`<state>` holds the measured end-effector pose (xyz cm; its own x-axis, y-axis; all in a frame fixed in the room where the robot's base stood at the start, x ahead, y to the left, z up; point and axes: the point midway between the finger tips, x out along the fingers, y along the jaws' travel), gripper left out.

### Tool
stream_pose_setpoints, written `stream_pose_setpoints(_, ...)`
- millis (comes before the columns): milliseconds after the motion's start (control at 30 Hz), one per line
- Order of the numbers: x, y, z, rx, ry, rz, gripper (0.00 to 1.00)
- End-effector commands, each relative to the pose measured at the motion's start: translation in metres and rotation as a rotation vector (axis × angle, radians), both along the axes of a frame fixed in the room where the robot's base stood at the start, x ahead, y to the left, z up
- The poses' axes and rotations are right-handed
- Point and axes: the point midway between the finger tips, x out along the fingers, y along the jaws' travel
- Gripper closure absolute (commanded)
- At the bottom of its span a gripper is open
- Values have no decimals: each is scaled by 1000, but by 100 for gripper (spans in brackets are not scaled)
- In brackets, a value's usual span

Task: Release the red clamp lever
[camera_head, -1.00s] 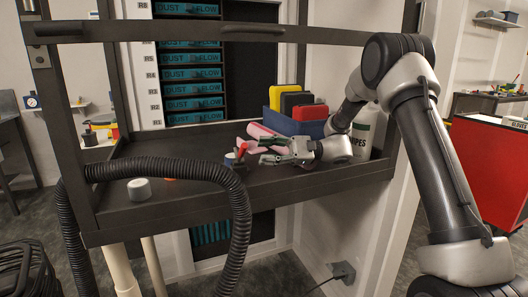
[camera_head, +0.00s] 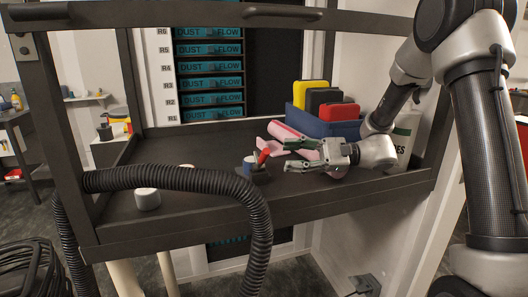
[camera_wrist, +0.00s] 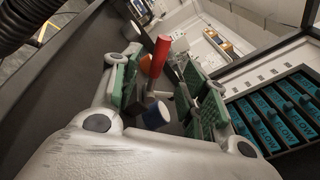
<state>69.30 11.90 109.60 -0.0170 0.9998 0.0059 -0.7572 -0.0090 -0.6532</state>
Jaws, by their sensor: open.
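The red clamp lever (camera_head: 263,156) stands tilted on a small dark mount on the shelf, beside a blue cylinder with a pale top (camera_head: 250,166). In the wrist view the red lever (camera_wrist: 159,55) shows between the two fingers in the picture, with the blue and white cylinder (camera_wrist: 156,115) below it. My gripper (camera_head: 287,155) is open and empty, its green-padded fingers pointing left toward the lever from the right. In the head view a small gap shows between fingertips and lever. The foot of the lever is partly hidden in the wrist view.
A ribbed black hose (camera_head: 190,181) runs along the shelf's front and hangs down close to the lever. A pink item (camera_head: 290,133) lies behind my gripper. A blue bin (camera_head: 325,124) holds yellow, black and red items. A white-topped knob (camera_head: 147,199) stands left. The shelf's front rail (camera_head: 330,203) is raised.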

Motion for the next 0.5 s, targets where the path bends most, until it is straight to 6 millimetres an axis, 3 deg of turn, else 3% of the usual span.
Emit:
stream_pose_setpoints(167, -1, 8, -2, -6, -23, -2, 56)
stream_pose_setpoints(500, -1, 62, -2, -5, -24, 0, 56)
